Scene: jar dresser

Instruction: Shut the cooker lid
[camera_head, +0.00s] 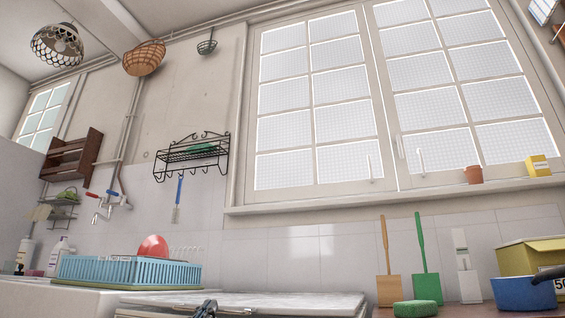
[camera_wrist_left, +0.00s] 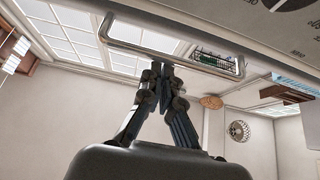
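The cooker lid (camera_head: 265,301) appears as a flat white panel low in the middle of the head view, seen almost edge-on. How far it stands open cannot be told. My left gripper (camera_head: 208,307) shows only as dark fingertips in front of the panel's near edge. In the left wrist view, my left gripper (camera_wrist_left: 161,70) has its fingertips together, just by a bent metal bar handle (camera_wrist_left: 215,69). I see nothing held between them; contact with the bar is unclear. A pale panel with dark round marks (camera_wrist_left: 290,5) lies beyond the bar. My right gripper is not in view.
A blue dish rack (camera_head: 125,270) with a red item (camera_head: 153,247) stands left of the lid. To the right are a green sponge (camera_head: 415,308), cutting boards (camera_head: 427,260), a blue pot (camera_head: 523,293) and a yellow box (camera_head: 530,256). A window is behind.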

